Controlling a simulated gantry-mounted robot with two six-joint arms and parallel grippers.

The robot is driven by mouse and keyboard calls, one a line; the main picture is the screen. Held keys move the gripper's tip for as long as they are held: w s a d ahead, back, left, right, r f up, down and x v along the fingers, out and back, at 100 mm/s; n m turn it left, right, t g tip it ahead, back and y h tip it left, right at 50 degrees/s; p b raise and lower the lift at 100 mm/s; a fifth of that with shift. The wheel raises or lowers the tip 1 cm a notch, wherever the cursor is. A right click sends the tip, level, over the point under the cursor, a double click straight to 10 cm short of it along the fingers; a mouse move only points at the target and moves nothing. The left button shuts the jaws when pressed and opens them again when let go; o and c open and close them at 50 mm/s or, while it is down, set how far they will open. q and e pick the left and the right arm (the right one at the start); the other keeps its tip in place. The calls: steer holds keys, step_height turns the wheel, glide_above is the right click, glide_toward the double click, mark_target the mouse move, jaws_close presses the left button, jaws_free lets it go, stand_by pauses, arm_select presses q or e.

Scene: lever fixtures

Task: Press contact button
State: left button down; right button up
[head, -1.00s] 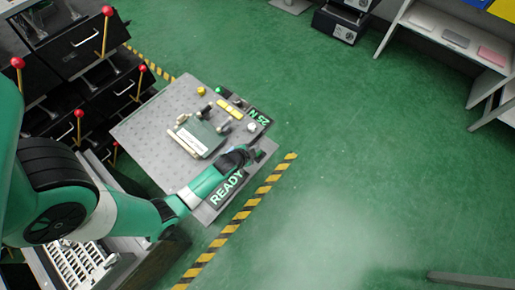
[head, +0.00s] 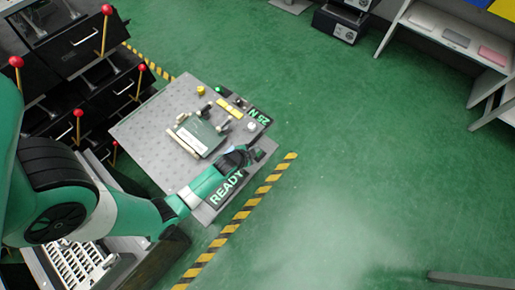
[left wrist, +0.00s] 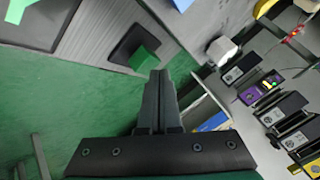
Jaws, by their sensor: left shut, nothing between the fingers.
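A green square button (left wrist: 144,61) on a black base (left wrist: 124,43) is in the left wrist view, at the edge of the grey panel. In the head view, a small dark block (head: 259,155) at the panel's right corner seems to be the same button. My left gripper (head: 248,154) is shut and empty beside it, over the panel's edge. In the left wrist view, its closed fingertips (left wrist: 158,74) appear just below and right of the green button. I cannot tell whether they touch it. My right gripper is not in view.
The grey panel (head: 150,125) carries a green lever fixture (head: 203,138), a yellow knob (head: 201,90), a white knob (head: 252,127) and a READY display (head: 227,188). Black drawers with red-knobbed levers (head: 107,9) stand at the left.

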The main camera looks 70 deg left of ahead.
arm_select(q)
steer(key=shift+f+b, duration=0.4)
steer(key=shift+f, duration=0.1)
stand_by(0.5)
steer(key=shift+r, duration=0.1)
steer(key=shift+r+p, duration=0.85)
steer(key=shift+p, duration=0.2)
step_height(320, 180, up, 5)
steer(key=p, duration=0.5)
steer(key=shift+r, duration=0.1)
stand_by(0.5)
